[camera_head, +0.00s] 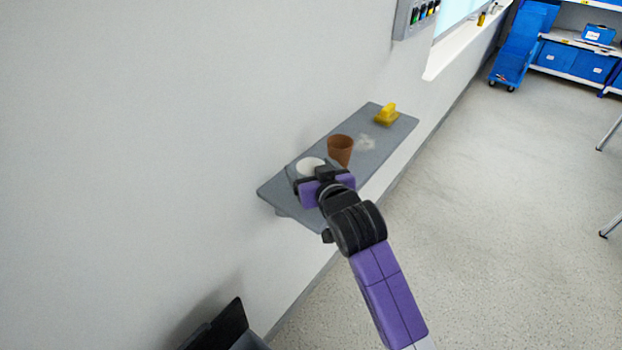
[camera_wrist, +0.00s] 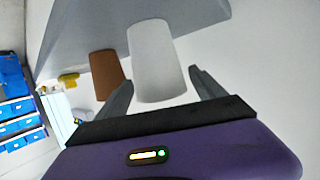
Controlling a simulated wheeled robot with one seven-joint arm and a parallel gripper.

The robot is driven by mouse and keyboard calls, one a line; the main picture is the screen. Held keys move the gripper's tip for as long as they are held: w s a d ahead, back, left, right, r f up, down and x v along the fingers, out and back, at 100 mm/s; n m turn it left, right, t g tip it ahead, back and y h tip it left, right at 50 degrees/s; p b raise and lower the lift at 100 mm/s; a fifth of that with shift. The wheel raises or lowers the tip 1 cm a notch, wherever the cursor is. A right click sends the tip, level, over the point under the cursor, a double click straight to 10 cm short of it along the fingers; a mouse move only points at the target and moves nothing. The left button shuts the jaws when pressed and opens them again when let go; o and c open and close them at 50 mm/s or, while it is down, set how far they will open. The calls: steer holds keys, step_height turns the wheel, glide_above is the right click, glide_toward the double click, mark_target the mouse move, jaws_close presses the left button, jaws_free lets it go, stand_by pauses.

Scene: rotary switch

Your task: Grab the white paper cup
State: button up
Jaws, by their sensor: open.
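The white paper cup (camera_head: 310,165) stands at the near left end of the grey wall shelf (camera_head: 281,187), partly hidden behind my gripper in the head view. In the wrist view the white cup (camera_wrist: 156,62) shows between the two fingers of my gripper (camera_wrist: 160,84). My gripper (camera_head: 309,181) is open, with a finger on each side of the cup. I cannot tell whether either finger touches it.
A brown cup (camera_head: 341,147) stands on the shelf just beyond the white cup; it also shows in the wrist view (camera_wrist: 106,72). A yellow object (camera_head: 387,114) lies farther along the shelf. The wall (camera_head: 180,120) runs along its left side.

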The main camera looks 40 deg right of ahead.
steer(key=shift+x, duration=1.35)
steer(key=shift+c, duration=0.5)
steer(key=c, duration=1.3)
